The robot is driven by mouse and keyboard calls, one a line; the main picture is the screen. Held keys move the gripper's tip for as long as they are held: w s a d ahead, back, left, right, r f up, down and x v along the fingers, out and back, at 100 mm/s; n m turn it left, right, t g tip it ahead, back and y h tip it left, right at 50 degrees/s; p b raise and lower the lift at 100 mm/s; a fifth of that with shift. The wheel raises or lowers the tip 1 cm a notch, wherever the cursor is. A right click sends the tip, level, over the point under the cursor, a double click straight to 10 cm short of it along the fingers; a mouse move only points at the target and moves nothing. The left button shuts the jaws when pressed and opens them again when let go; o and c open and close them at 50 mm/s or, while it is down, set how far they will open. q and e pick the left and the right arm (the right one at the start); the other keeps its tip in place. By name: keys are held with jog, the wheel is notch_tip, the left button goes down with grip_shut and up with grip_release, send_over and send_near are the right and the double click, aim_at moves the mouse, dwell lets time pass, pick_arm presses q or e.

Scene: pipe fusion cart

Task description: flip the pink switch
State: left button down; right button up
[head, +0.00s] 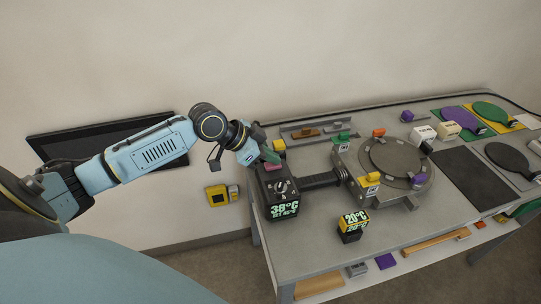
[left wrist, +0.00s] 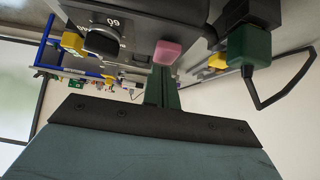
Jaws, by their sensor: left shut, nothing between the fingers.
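The pink switch (left wrist: 167,52) shows in the left wrist view as a small pink block at the edge of the dark control box with a round dial. My left gripper (head: 269,156) is shut and empty, and reaches in from the left over the rear of the control box (head: 282,210). In the left wrist view its green fingers (left wrist: 163,88) point toward the pink switch, with the tips just below it in the picture. I cannot tell whether they touch it. Which way the switch is set is not clear. My right gripper is not in view.
The control box shows 38°C. A small 20°C display block (head: 353,226) stands to its right. A round plate fixture (head: 396,160) with coloured blocks sits on the grey cart. A green plug (left wrist: 249,48) with a black cable is near the fingers.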

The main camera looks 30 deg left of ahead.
pick_arm(q)
jog(key=shift+f, duration=0.1)
dwell(0.3)
jog(key=shift+w+p, duration=0.1)
jog(key=shift+p, duration=0.45)
jog(key=shift+f, duration=0.15)
jog(key=shift+d, duration=0.1)
jog(key=shift+w+d, duration=0.45)
jog(key=shift+w, duration=0.15)
